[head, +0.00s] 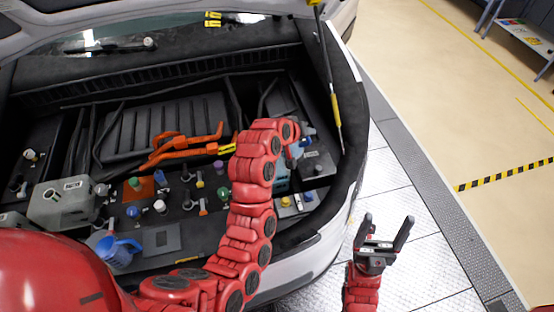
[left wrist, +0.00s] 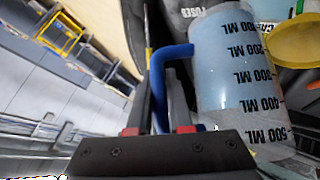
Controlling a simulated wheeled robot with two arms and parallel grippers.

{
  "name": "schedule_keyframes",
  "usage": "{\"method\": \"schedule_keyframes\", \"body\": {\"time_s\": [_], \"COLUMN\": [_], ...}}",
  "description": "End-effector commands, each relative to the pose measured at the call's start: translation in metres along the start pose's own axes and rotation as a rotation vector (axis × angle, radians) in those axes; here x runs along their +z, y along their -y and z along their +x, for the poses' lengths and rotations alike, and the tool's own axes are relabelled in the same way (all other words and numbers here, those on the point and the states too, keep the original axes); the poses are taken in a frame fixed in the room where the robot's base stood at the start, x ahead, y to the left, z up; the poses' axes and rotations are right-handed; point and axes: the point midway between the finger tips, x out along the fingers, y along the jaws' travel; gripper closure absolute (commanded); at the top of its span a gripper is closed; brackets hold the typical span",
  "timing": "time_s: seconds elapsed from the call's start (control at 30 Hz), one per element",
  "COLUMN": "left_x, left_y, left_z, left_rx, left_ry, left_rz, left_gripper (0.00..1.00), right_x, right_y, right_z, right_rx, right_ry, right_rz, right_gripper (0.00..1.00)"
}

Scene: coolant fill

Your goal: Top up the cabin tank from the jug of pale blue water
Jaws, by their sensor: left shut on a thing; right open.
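The jug (left wrist: 225,75) of pale blue water shows in the left wrist view, translucent with a black ML scale and a blue handle (left wrist: 158,75). My left gripper (left wrist: 160,100) is shut on this handle. In the head view my left gripper (head: 302,145) is at the right of the engine bay, largely hidden by its own arm. A pale blue part of the jug (head: 282,178) shows beside the arm. A partly covered label starting "CA" (left wrist: 265,27) shows behind the jug, near a large yellow cap (left wrist: 296,42). My right gripper (head: 380,240) is open and empty outside the car.
A whitish tank (head: 62,202) is at the left. Several coloured caps and orange cables (head: 185,147) fill the middle. A prop rod (head: 328,80) stands at the right.

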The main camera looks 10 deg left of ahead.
Motion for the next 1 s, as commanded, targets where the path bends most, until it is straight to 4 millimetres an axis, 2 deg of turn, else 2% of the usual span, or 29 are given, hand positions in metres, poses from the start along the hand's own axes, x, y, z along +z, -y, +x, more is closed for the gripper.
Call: {"method": "schedule_keyframes", "body": {"time_s": [1.0], "left_x": [-0.003], "left_y": [-0.002], "left_z": [-0.003], "left_rx": [0.035], "left_ry": [0.005], "left_rz": [-0.034], "left_gripper": [1.00], "right_x": [0.002], "right_y": [0.001], "right_z": [-0.010], "right_rx": [0.000], "right_ry": [0.000], "right_rz": [0.000], "right_gripper": [0.24]}}
